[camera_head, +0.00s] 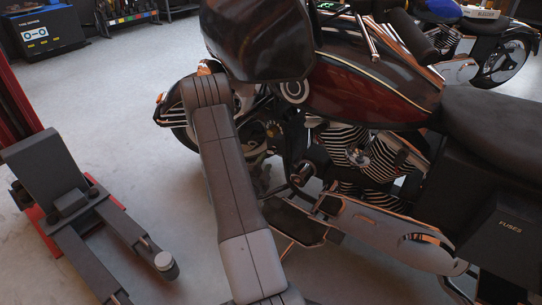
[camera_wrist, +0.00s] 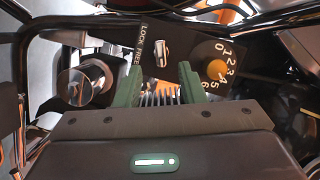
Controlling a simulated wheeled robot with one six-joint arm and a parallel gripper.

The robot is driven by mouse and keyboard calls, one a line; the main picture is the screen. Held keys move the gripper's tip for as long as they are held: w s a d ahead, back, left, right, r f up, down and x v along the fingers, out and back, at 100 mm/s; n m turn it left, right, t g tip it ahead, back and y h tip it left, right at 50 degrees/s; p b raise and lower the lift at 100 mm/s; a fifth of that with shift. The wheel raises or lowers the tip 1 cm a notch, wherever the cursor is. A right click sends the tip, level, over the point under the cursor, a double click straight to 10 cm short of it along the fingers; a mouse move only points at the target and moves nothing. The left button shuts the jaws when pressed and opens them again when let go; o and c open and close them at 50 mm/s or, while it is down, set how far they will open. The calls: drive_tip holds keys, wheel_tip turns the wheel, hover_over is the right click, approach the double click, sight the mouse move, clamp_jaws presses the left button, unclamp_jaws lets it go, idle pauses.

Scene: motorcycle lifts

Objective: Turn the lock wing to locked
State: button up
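The lock wing (camera_wrist: 162,52) is a small pale metal tab on a dark panel in the wrist view. Its long side runs nearly up and down in the picture. The words LOCK and FREE are printed along its left side, LOCK above FREE. Which word it is set to I cannot tell. My gripper (camera_wrist: 163,76) has two green fingers, open with a clear gap and nothing between them. The fingertips point at the panel, just below the wing in the picture, and do not close on it. In the head view the wing and fingers cannot be made out.
An orange knob (camera_wrist: 217,70) with a numbered dial sits right of the wing. A round metal cylinder (camera_wrist: 86,83) is at left. In the head view the dark red motorcycle (camera_head: 365,95) stands beside my arm, with a grey lift part (camera_head: 50,175) at left.

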sight(271, 153)
drive_tip(key=b+x, duration=0.1)
drive_tip(key=x, duration=0.5)
drive_tip(key=shift+r, duration=0.1)
clamp_jaws()
